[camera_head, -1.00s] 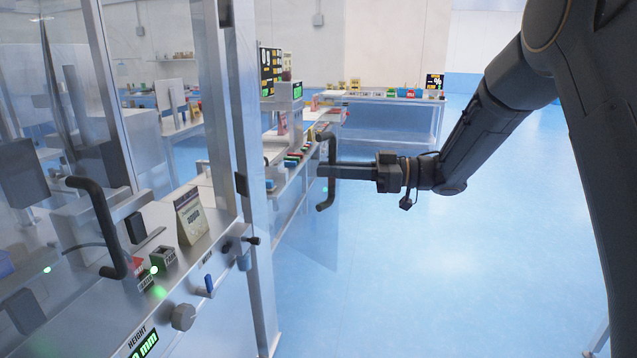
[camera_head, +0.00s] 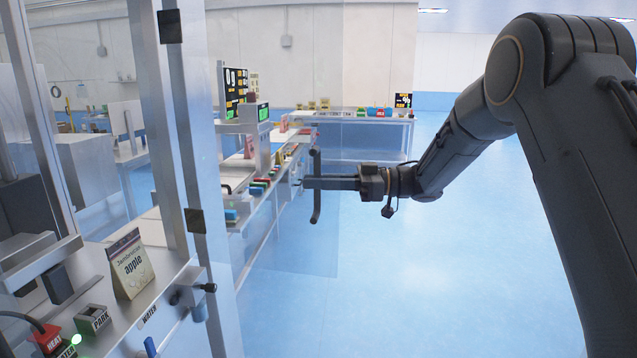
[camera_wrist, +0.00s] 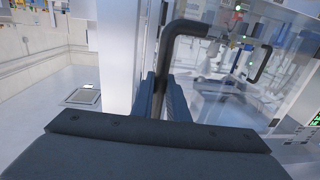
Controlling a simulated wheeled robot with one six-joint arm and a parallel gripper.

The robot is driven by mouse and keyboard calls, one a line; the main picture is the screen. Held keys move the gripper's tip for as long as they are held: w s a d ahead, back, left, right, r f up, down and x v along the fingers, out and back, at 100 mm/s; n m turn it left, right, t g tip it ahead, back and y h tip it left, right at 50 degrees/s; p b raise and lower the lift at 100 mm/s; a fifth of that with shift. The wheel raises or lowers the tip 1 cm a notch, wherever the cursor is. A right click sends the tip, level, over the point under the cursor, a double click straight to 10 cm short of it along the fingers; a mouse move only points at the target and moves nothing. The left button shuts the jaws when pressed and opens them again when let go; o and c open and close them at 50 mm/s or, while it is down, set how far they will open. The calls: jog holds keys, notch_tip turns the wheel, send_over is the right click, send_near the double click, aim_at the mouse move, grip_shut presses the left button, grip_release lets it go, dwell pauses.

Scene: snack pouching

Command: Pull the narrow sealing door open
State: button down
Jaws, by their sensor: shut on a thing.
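The narrow sealing door is a clear panel (camera_head: 300,245) that stands swung out from the metal frame post (camera_head: 212,270) in the head view. Its dark upright bar handle (camera_head: 316,208) is at the panel's outer edge. My gripper (camera_head: 309,183) reaches in from the right and is shut on this handle near its middle. In the wrist view the handle (camera_wrist: 186,32) bends down between my two fingers (camera_wrist: 163,98), which partly hide its lower part.
A bench with an apple pouch (camera_head: 130,265), a park block (camera_head: 92,320) and a heat block (camera_head: 47,340) is at lower left. A long counter lies behind the door. A far table (camera_head: 370,135) stands at the back. The blue floor (camera_head: 440,260) on the right is clear.

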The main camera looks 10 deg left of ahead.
jog(key=c, duration=2)
grip_release()
jog(key=w+d+b, duration=0.1)
jog(key=d, duration=0.6)
jog(key=shift+w+d+b, duration=0.15)
jog(key=shift+d+b, duration=0.15)
jog(key=shift+b, duration=0.1)
jog(key=shift+w, duration=0.1)
